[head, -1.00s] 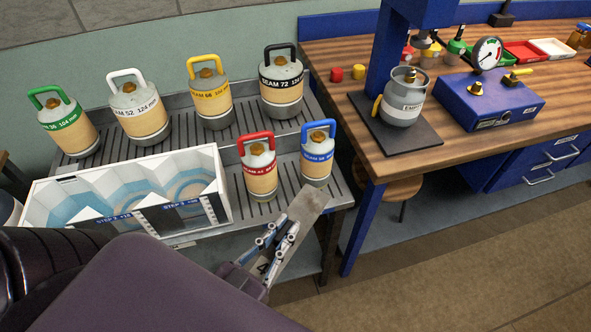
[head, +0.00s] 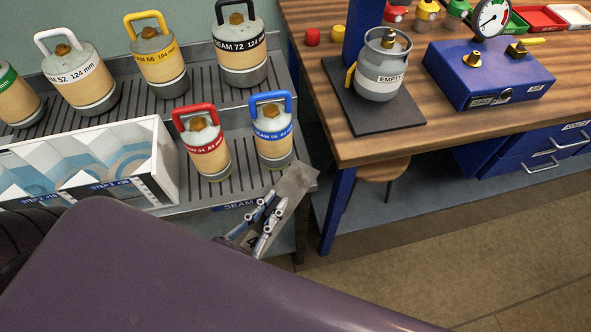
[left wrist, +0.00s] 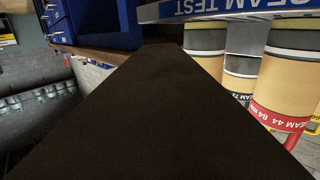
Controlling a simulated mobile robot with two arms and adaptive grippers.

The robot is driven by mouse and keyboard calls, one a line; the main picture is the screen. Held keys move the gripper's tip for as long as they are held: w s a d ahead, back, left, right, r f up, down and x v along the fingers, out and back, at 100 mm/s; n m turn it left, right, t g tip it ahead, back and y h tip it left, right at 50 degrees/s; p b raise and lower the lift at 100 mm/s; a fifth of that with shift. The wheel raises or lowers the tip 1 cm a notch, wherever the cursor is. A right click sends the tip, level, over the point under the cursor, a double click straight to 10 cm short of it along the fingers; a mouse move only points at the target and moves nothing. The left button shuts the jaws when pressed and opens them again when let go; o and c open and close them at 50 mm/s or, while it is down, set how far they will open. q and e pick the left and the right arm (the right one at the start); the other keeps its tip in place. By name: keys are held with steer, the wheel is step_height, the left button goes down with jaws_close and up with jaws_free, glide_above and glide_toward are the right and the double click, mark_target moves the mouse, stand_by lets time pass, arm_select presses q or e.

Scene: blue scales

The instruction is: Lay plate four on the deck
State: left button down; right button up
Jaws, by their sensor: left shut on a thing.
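Plate four, a flat grey plate (head: 294,186) with a partly hidden "4" on its lower end, is held in my left gripper (head: 262,226). The jaws are shut on it. It slants up and to the right, in front of the rack's front right corner. In the left wrist view a long dark surface, apparently the plate (left wrist: 155,115), fills the middle. I cannot tell for sure which surface is the deck; the slatted grey rack top (head: 228,178) lies just behind the plate in the picture. I cannot tell whether they touch. My right gripper is not in view.
Red-handled (head: 207,155) and blue-handled (head: 273,145) cylinders stand on the rack near the plate. A white stepped box (head: 160,165) is to the left. A wooden bench (head: 420,135) with an "EMPTY" cylinder (head: 382,70) and blue gauge box (head: 490,80) is right, past a gap.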

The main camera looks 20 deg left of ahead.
mark_target(301, 175)
arm_select(q)
steer(key=x, duration=0.7)
steer(key=p+x, duration=0.1)
steer(key=x, duration=0.2)
steer(key=shift+w+r, duration=0.35)
steer(key=shift+w, duration=0.05)
steer(key=shift+w+f, duration=0.2)
steer(key=shift+f, duration=1.6)
steer(key=shift+f, duration=0.1)
steer(key=c, duration=2)
jaws_free()
steer(key=shift+o, duration=0.2)
steer(key=shift+s, duration=0.1)
